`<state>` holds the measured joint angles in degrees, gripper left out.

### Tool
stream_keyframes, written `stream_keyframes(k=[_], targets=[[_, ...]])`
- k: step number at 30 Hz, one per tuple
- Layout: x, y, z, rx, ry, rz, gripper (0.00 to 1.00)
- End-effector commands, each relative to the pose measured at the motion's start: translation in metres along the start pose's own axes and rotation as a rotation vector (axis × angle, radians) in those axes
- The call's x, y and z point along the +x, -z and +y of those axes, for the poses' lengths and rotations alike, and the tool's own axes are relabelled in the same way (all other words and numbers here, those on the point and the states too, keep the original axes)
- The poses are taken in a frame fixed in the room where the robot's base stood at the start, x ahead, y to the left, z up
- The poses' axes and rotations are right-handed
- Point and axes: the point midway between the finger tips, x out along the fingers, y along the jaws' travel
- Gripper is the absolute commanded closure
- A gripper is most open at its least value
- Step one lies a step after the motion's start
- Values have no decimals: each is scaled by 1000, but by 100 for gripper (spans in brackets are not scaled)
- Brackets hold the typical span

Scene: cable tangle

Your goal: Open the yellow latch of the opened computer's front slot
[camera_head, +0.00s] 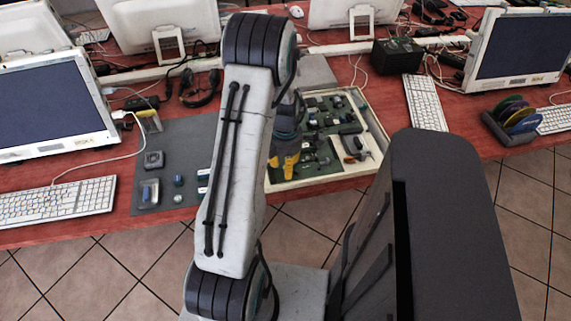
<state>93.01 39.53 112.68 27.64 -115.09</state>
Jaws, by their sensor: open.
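The opened computer is a cream, shallow case (377,124) lying on the red table, with a green circuit board (318,142) and dark parts inside. My gripper (283,168) hangs from my arm over the left front part of the case, with yellow fingers pointing toward its front edge. It is open, and I see nothing held in it. I cannot make out the yellow latch or the front slot apart from the gripper. My arm hides the case's left side. Whether the fingers touch anything is unclear.
A grey mat (186,139) with small parts lies left of the case. A black box (397,55) stands behind it, and a keyboard (425,102) lies to the right. A rack of coloured discs (514,118) stands further right. Loose cables and monitors line the back.

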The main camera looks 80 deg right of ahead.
Motion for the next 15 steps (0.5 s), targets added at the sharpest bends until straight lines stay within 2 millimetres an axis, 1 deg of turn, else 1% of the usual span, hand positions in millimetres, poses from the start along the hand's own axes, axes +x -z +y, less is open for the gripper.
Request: stream_keyframes(k=[5,15], targets=[[-4,0,-1,0,2,1,62],[-27,0,0,0,1,1,62]])
